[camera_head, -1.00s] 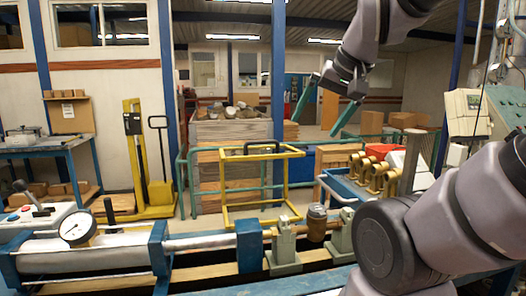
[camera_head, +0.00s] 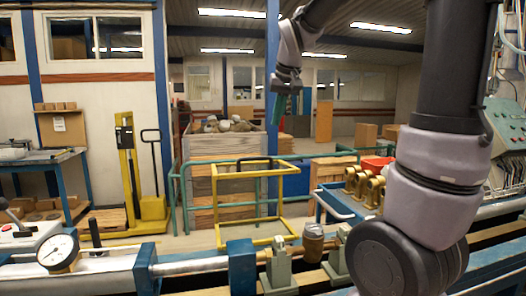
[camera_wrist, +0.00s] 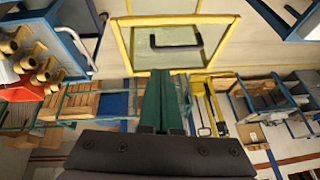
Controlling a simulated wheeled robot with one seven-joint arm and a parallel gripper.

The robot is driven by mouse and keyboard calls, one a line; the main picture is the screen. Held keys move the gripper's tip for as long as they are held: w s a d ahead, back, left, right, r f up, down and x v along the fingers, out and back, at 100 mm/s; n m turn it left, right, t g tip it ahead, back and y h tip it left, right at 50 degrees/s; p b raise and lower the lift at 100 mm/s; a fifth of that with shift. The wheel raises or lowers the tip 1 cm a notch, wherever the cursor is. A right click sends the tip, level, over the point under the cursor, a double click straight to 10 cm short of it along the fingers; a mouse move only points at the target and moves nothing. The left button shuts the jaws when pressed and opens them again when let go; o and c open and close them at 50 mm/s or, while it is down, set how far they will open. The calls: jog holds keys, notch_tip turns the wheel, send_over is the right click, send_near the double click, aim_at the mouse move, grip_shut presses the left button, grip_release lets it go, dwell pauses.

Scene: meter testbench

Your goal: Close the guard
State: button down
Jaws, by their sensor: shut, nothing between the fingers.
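The guard (camera_head: 217,205) is a yellow frame with a clear panel, standing raised behind the test bench in the head view. Its black handle (camera_head: 252,160) is along the top edge. My gripper (camera_head: 279,117) is shut and empty, its green fingers pointing down. In the head view it appears above the guard's upper right part, apart from it. In the wrist view, my shut green fingers (camera_wrist: 163,78) point toward the guard's yellow bar (camera_wrist: 190,20), and the black handle (camera_wrist: 176,40) shows past them. Depth between fingers and guard is hard to tell.
The bench carries a pressure gauge (camera_head: 58,251), a brown meter (camera_head: 313,242) and grey-green clamps (camera_head: 279,270). Brass fittings (camera_head: 365,187) stand on a blue cart at right. A green railing (camera_head: 183,200), a wooden crate and a yellow stacker (camera_head: 128,170) are behind.

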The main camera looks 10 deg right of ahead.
jog(key=n+h, duration=0.1)
send_over(263, 169)
notch_tip(263, 169, down, 2)
jog(key=x, duration=1)
jog(key=shift+s+f, duration=0.15)
jog(key=shift+s, duration=0.2)
jog(key=s, duration=0.3)
jog(key=shift+f, duration=0.2)
jog(key=shift+s, duration=0.45)
